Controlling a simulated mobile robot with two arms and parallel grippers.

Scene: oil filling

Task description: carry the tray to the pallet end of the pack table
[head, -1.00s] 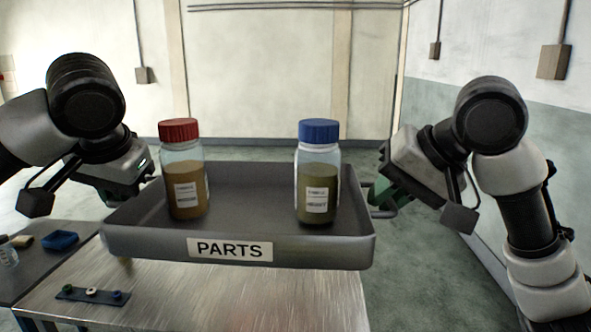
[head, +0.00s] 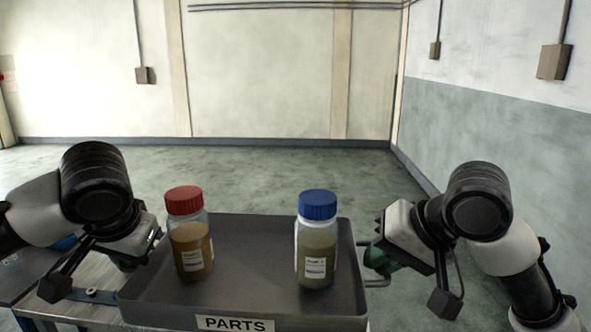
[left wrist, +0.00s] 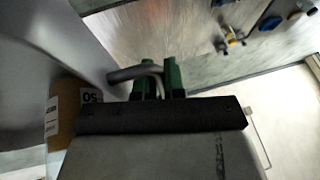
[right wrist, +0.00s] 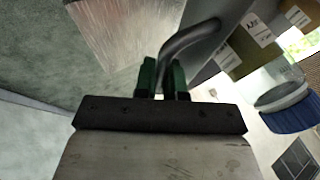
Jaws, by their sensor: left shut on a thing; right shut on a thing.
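The grey tray (head: 255,262) with a "PARTS" label is level at the bottom centre of the head view. A red-capped bottle (head: 190,245) with brown contents stands upright on its left. A blue-capped bottle (head: 316,252) with greenish contents stands upright on its right. My left gripper (head: 137,260) is at the tray's left end, its green fingers shut on the handle (left wrist: 130,73) in the left wrist view. My right gripper (head: 378,262) is at the right end, shut on the other handle (right wrist: 192,37). Whether the tray touches the table is hidden.
A metal table (head: 62,306) shows below and left of the tray, with a dark strip of small pieces (head: 90,293) near the tray's left edge. A blue bin (head: 65,242) is partly hidden by my left arm. Open floor (head: 260,175) lies beyond.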

